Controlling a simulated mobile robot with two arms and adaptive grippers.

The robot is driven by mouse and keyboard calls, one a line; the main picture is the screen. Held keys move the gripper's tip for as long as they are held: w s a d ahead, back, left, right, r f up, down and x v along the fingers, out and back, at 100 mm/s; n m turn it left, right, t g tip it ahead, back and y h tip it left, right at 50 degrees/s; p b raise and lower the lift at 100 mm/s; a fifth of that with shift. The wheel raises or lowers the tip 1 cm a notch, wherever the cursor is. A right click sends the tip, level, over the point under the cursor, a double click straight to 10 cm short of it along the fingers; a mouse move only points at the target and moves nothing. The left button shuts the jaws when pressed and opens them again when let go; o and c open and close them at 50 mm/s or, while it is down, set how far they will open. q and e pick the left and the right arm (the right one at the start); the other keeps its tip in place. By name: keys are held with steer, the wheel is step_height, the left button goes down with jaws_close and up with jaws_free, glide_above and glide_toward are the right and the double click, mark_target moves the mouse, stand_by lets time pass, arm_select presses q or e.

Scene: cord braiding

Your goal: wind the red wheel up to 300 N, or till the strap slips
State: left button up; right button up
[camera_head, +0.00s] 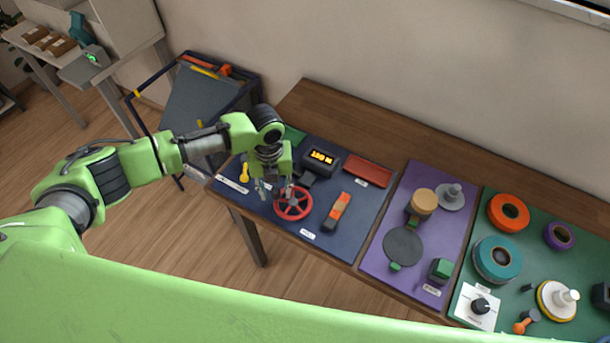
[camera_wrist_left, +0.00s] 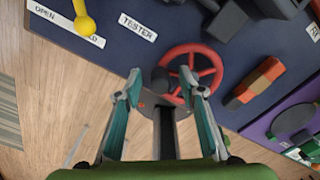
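The red wheel (camera_head: 293,203) lies on the dark blue mat, and shows in the left wrist view (camera_wrist_left: 218,72) with a dark knob (camera_wrist_left: 160,79) at its left rim. My left gripper (camera_head: 275,193) points down at the wheel's left side. In the left wrist view its fingers (camera_wrist_left: 160,82) are apart, with the dark knob between or below them; I cannot tell whether they touch it. The tester's display (camera_head: 321,157) glows with orange figures, perhaps 150 N, too small to be sure. I cannot make out the strap. My right gripper is not in view.
An orange and dark tool (camera_head: 338,211) lies right of the wheel. A yellow lever (camera_head: 244,173) stands left, by an OPEN label (camera_wrist_left: 45,13). A red tray (camera_head: 366,171) lies behind. The purple mat (camera_head: 376,264) with round parts is to the right.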

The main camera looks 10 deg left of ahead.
arm_select(q)
step_height(320, 180, up, 12)
steer(key=s+d+f+n+t+h, duration=0.2)
steer(key=s+d+f+n+h, duration=0.3)
steer(key=s+d+n, duration=0.65)
steer(key=s+a+f+n+t+y, duration=0.1)
steer(key=s+a+n+y, duration=0.1)
steer(key=s+a+n, duration=0.55)
steer(key=s+a+f+n+t+y, duration=0.1)
steer(key=s+a+n+y, duration=0.25)
steer(key=a+n, duration=0.6)
steer(key=s+d+f+n+g+b, duration=0.1)
steer(key=s+f+n+g+b, duration=0.2)
steer(key=f, duration=3)
steer(key=s+a+f+m+b, duration=0.1)
steer(key=s+f+b, duration=0.3)
steer(key=s+f, duration=1.2)
steer(key=shift+s+a+f, duration=0.3)
steer(key=shift+a+f, duration=0.35)
steer(key=shift+a, duration=0.15)
